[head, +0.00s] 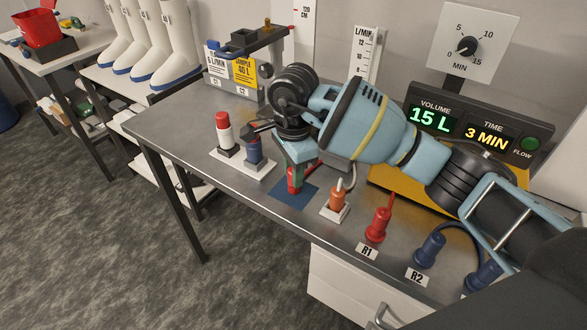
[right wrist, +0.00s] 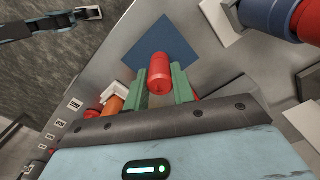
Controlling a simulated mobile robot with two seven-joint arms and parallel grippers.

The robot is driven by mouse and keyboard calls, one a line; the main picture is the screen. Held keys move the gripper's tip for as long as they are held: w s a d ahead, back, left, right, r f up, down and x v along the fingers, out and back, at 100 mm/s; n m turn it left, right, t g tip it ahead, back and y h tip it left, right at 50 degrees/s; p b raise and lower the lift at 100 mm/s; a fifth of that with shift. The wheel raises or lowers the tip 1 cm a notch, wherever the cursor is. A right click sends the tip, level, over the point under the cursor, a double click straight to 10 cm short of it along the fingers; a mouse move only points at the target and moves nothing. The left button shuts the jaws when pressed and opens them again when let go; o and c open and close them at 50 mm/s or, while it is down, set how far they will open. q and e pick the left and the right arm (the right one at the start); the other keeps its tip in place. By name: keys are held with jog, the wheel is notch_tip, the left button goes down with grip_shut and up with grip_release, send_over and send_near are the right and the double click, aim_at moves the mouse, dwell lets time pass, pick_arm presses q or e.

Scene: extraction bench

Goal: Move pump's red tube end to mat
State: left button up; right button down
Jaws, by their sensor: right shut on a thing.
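My right gripper (head: 296,172) is shut on a red tube end (head: 293,182). In the right wrist view the red tube end (right wrist: 160,72) sits between the green fingers of my right gripper (right wrist: 161,88). The mat, a dark blue square (head: 302,195), lies on the bench beneath it; in the right wrist view the mat (right wrist: 170,38) spreads behind the red end. I cannot tell whether the red end touches the mat. The yellow pump (head: 392,186) with its lit panel stands at the right, partly hidden by my right arm.
An orange plug (head: 338,199) stands in a white holder right of the mat. A red end (head: 378,226) by R1 and a blue end (head: 430,249) by R2 stand farther right.

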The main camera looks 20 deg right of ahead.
pick_arm(q)
jog(key=shift+s+f, duration=0.15)
jog(key=shift+f, duration=0.05)
pick_arm(e)
jog(key=shift+f, duration=0.2)
jog(key=c, duration=1.1)
grip_release()
notch_tip(320, 180, up, 7)
jog(key=shift+r, duration=0.4)
pick_arm(q)
jog(key=shift+f, duration=0.1)
jog(key=shift+s, duration=0.1)
jog(key=shift+s+f, duration=0.1)
jog(key=shift+s, duration=0.05)
pick_arm(e)
jog(key=shift+s+f, duration=0.1)
